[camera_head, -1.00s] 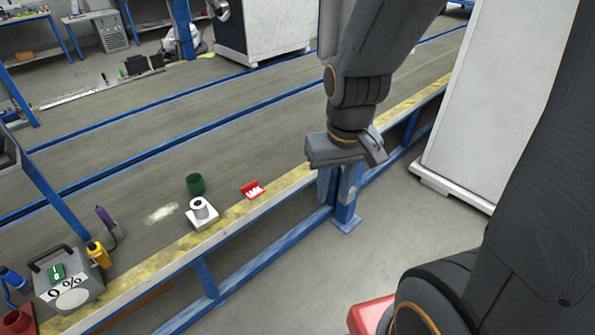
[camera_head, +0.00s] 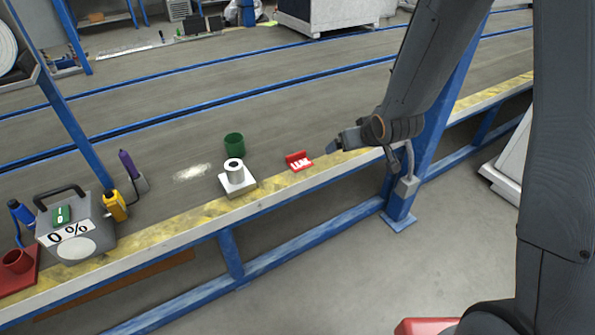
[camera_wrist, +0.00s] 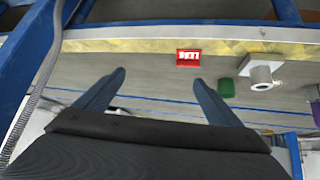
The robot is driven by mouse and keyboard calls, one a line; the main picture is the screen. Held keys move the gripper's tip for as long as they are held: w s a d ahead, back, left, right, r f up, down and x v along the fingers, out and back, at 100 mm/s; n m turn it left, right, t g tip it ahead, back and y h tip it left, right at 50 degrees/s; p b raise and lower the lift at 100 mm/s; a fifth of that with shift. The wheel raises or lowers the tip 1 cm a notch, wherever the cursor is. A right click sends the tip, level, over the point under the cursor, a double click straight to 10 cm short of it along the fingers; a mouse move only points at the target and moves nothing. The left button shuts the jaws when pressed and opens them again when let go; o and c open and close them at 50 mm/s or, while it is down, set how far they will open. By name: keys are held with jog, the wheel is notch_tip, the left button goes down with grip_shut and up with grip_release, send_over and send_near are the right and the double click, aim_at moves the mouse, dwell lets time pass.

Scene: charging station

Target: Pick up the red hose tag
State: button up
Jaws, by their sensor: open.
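The red hose tag (camera_head: 298,160), with white marks on it, lies on the grey bench top near the yellow-striped front edge. My gripper (camera_head: 337,147) is just to the right of the tag in the head view, apart from it and holding nothing. In the wrist view the tag (camera_wrist: 189,57) shows above and beyond my two spread fingers (camera_wrist: 160,88), a little right of the middle. The tag is fully visible in both views.
Left of the tag stand a white block with a grey cylinder (camera_head: 236,175) and a green cup (camera_head: 234,144). Further left are a grey 0 % box (camera_head: 74,238) and a yellow tool (camera_head: 115,205). A blue post (camera_head: 455,95) rises behind my arm.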

jog(key=w+a+f+n+t+y+b, duration=0.2)
jog(key=w+a+f+b, duration=0.4)
jog(key=f, duration=0.4)
jog(key=y+b, duration=0.3)
jog(key=b, duration=0.2)
send_near(297, 155)
jog(key=shift+s+a+f+n+t, duration=0.25)
jog(key=shift+s+f+n+t, duration=0.15)
jog(key=shift+f, duration=0.3)
jog(key=shift+w+a+f+b, duration=0.25)
jog(key=shift+w+a+b, duration=0.05)
jog(key=shift+w+a, duration=0.2)
jog(key=x, duration=0.2)
jog(key=b+x, duration=0.1)
jog(key=x, duration=0.3)
jog(key=shift+w+d+r, duration=0.15)
jog(key=shift+w+r, duration=0.15)
jog(key=shift+w, duration=0.2)
jog(key=shift+c, duration=0.2)
jog(key=c, duration=1.1)
